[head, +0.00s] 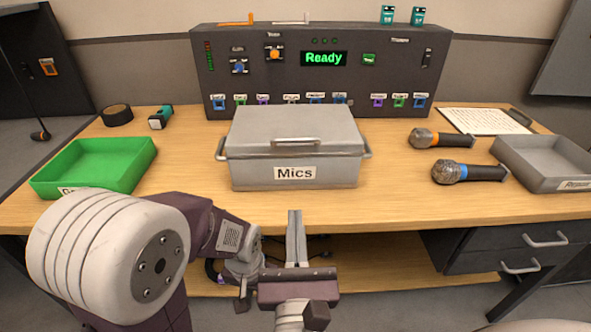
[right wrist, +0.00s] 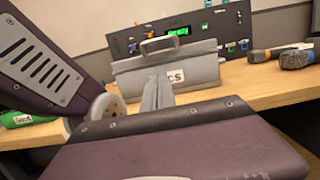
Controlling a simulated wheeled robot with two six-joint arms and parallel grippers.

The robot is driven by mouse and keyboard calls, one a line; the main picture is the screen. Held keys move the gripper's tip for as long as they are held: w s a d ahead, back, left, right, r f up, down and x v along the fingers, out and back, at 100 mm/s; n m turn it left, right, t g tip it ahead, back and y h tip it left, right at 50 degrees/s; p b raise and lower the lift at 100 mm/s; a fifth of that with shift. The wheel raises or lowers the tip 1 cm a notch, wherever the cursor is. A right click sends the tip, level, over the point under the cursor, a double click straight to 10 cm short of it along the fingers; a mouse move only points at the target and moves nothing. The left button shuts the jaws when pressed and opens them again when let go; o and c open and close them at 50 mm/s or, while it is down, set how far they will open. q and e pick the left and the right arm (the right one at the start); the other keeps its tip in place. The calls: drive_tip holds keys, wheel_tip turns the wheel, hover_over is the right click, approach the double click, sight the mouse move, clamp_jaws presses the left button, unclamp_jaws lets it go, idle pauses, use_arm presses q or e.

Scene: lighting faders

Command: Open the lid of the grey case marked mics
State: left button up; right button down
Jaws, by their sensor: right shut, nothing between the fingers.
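The grey case (head: 345,172) marked "Mics" stands in the middle of the wooden desk. Its lid (head: 295,122) is closed, with a bar handle (head: 295,142) near its front edge. My right gripper (head: 294,213) is shut and empty, in front of the desk's front edge and below the case's label. In the right wrist view, the shut fingers (right wrist: 157,84) point toward the case (right wrist: 205,70) and hide part of its label. The handle (right wrist: 178,42) shows above them, apart from the fingers. My left gripper is not in view.
A green tray (head: 148,150) is left of the case. Two microphones (head: 440,139) (head: 470,172) and a grey tray (head: 508,160) are to the right. A control panel (head: 300,82) reading "Ready" stands close behind. Bare desk lies in front of the case.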

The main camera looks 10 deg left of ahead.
drive_tip(key=shift+s+r+p+x, duration=0.1)
drive_tip(key=shift+r+p+x, duration=0.3)
drive_tip(key=shift+x, duration=1.75)
drive_tip(key=shift+s+r+p+x, duration=0.15)
drive_tip(key=shift+r+x, duration=0.4)
drive_tip(key=shift+x, duration=1.55)
drive_tip(key=shift+r+p+x, duration=0.35)
drive_tip(key=shift+r+x, duration=0.15)
drive_tip(key=shift+x, duration=1.65)
drive_tip(key=shift+d, duration=0.15)
